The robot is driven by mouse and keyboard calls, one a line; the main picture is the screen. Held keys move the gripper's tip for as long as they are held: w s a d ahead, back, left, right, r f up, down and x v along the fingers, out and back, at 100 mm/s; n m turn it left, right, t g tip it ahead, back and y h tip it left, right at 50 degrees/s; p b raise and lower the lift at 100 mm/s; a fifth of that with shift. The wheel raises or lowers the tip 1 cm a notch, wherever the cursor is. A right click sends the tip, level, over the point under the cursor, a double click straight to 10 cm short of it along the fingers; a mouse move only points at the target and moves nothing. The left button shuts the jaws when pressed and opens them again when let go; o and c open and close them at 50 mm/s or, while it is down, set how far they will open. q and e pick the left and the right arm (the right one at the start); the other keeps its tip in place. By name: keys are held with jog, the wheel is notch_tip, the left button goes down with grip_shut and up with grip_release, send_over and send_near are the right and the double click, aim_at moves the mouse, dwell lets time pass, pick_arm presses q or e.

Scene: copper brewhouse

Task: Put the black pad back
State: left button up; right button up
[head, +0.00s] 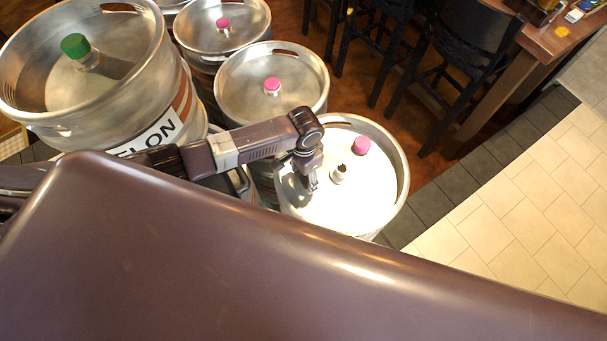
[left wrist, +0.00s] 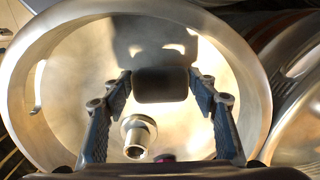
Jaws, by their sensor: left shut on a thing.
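My left gripper (head: 309,183) reaches over the top of the nearest open-rimmed steel keg (head: 398,180). In the left wrist view the two fingers of this gripper (left wrist: 160,88) are closed on the sides of the black pad (left wrist: 160,84), a dark rounded block. The pad is over the keg's top (left wrist: 75,75), with a dark shadow beyond it; I cannot tell how high it is. In the head view I cannot make out the pad at the fingers. My right gripper is not in view.
A bare metal valve neck (head: 339,176) stands mid-keg, with a pink cap (head: 360,146) beside it near the rim. Other kegs with pink caps (head: 272,85) and a large keg with a green cap (head: 76,46) crowd left. Black stools (head: 465,55) stand behind; tiled floor (head: 530,205) is clear right.

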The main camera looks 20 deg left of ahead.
pick_arm(q)
jog(key=shift+f, duration=0.45)
jog(key=o, duration=1.1)
jog(key=o, duration=0.6)
notch_tip(320, 180, up, 8)
jog(key=p, duration=0.8)
